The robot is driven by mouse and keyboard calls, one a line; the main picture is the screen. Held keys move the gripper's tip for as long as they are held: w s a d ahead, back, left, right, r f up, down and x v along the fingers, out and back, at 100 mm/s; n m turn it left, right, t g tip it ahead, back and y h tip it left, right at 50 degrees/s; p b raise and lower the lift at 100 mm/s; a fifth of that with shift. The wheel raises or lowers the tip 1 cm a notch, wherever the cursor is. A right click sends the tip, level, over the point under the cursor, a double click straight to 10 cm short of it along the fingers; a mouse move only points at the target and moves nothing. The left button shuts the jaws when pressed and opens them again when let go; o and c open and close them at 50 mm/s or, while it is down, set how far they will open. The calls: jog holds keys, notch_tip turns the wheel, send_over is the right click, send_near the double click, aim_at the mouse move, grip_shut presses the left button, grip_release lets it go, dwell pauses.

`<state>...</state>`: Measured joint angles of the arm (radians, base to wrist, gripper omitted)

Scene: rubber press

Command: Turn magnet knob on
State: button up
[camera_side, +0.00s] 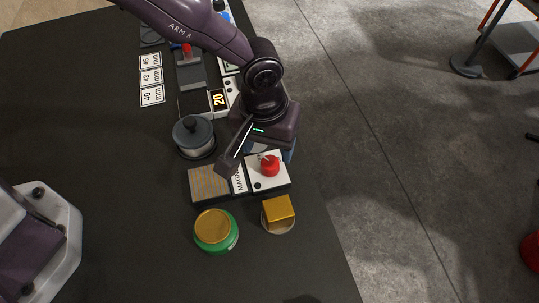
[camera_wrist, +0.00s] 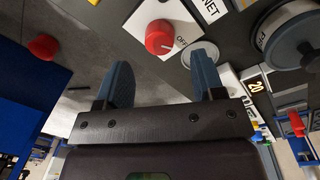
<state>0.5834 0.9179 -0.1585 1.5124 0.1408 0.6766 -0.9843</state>
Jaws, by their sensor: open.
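The red magnet knob (camera_side: 270,166) sits on a white plate beside a black-bordered panel with a MAGNET label and a tan mesh pad (camera_side: 208,184). In the wrist view the knob (camera_wrist: 160,37) shows at the top, on its white plate with an OFF marking near it. My gripper (camera_wrist: 163,80) is open and empty, its two blue fingers apart, with the knob seen beyond the gap between them. In the side view my gripper (camera_side: 287,151) is just behind the knob plate, partly hidden by my wrist. No contact with the knob is visible.
A grey lidded pot (camera_side: 193,136) stands left of my arm. A green jar with a gold lid (camera_side: 214,231) and a gold block (camera_side: 279,209) stand in front of the panel. A display reading 20 (camera_side: 218,99) lies behind. The dark table's right edge is close to the knob.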

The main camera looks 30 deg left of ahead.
aim_at(270, 161)
notch_tip(270, 161, down, 5)
jog(key=shift+d+r, duration=0.1)
jog(key=shift+d, duration=0.05)
jog(key=c, duration=0.9)
